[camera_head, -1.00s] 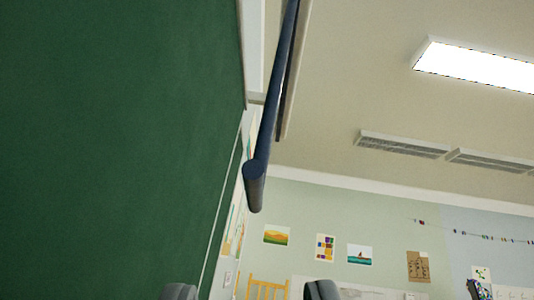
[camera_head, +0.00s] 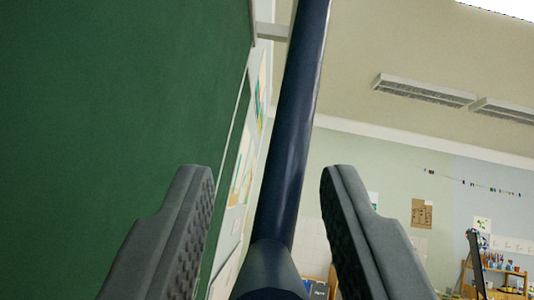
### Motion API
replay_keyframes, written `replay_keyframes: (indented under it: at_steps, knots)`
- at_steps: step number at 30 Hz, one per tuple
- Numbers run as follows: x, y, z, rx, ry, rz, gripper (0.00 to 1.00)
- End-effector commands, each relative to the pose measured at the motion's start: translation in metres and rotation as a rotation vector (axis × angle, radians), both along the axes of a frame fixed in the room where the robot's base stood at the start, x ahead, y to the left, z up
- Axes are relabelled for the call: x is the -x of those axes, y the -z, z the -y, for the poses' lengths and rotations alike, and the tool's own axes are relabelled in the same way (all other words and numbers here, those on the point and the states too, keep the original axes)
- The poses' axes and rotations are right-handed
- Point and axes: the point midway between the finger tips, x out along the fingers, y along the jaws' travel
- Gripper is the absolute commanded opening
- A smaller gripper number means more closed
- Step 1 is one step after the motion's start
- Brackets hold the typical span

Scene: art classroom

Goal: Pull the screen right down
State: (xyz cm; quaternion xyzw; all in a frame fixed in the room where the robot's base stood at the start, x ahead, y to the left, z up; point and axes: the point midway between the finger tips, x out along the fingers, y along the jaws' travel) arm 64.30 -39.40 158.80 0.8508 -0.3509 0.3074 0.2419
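The screen's dark blue bar (camera_head: 289,140) runs from the top of the picture down to a rounded near end at the bottom middle. My gripper (camera_head: 267,172) is open. Its two grey ridged fingers stand on either side of the bar, with a visible gap on the left and right, so the bar lies between them in the picture. Whether the bar is deep between the fingers or still ahead of them is hard to tell. The screen's cloth is not clearly visible.
A green chalkboard (camera_head: 110,100) fills the left side, close to my left finger. Ceiling lamps (camera_head: 424,90) hang at upper right. A far wall carries pictures (camera_head: 421,213), and a shelf (camera_head: 504,278) stands at lower right. The space right of the bar looks open.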

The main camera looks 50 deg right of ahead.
Motion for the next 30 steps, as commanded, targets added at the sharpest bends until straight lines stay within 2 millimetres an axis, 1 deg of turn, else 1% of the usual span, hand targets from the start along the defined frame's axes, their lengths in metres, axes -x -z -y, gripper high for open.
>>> replay_keyframes:
  at_steps: [4, 12, 14, 15, 18, 26, 29, 30]
  knots:
    - [-0.002, -0.004, 0.002, 0.0, 0.0, 0.001, 0.36]
    - [-0.003, -0.005, 0.002, 0.0, 0.0, 0.001, 0.36]
    - [-0.003, -0.004, 0.003, 0.001, 0.0, 0.001, 0.26]
    - [-0.003, -0.004, 0.002, 0.0, -0.001, 0.001, 0.18]
    - [-0.003, -0.004, 0.002, 0.001, 0.0, 0.001, 0.0]
    - [-0.007, 0.0, 0.002, -0.001, -0.002, -0.001, 0.0]
    - [-0.016, 0.009, 0.002, -0.002, -0.003, -0.003, 0.0]
    - [-0.022, 0.015, 0.002, -0.003, -0.003, -0.004, 0.0]
